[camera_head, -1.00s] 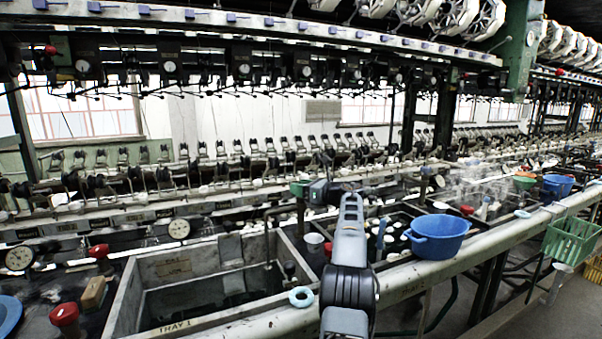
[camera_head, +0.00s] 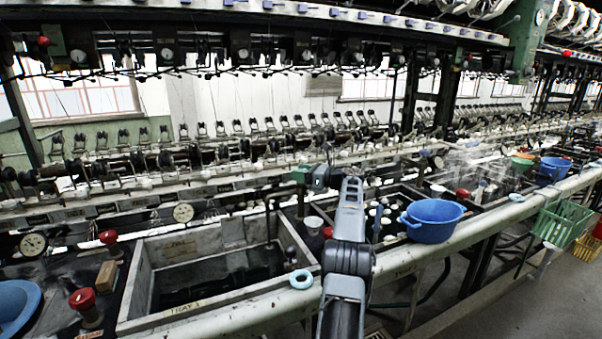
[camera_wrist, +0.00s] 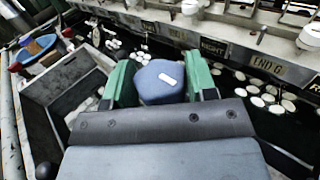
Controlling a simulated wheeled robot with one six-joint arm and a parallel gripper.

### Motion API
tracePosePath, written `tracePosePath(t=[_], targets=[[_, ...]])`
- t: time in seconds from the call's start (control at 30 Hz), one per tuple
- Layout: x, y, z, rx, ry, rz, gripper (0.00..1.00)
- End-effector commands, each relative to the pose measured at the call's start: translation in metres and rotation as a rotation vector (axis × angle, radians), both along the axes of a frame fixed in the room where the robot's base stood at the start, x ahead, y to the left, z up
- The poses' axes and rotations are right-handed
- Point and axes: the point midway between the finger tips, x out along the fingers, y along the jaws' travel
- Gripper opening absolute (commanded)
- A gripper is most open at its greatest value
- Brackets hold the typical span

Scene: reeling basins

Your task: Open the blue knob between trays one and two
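In the wrist view a dark blue knob (camera_wrist: 158,84) with a white mark on top sits between the two green fingers of my gripper (camera_wrist: 160,88). A finger lies against each side, and I see no clear gap. In the head view my gripper (camera_head: 311,178) is at the divider just beyond the right back corner of the grey stone tray marked TRAY 1 (camera_head: 185,308). The knob is hidden there. A second dark basin (camera_head: 408,203) lies right of the divider, partly behind my arm.
A blue bowl (camera_head: 432,222) and a pale blue ring (camera_head: 301,279) rest along the front rail. Red knobs (camera_head: 84,299) stand left of the first tray. Machinery with gauges (camera_head: 183,213) lines the back.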

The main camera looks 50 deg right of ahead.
Motion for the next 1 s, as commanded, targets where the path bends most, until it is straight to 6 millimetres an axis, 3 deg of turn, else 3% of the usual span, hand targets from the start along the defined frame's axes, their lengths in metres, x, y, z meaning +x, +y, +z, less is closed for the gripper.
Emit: tracePosePath(t=[0.2, 0.57, 1.0], targets=[[0.000, 0.000, 0.001, -0.001, -0.001, -0.001, 0.73], [-0.008, -0.004, 0.001, 0.000, -0.002, -0.004, 0.73], [-0.086, -0.034, 0.001, 0.001, -0.002, -0.006, 0.73]])
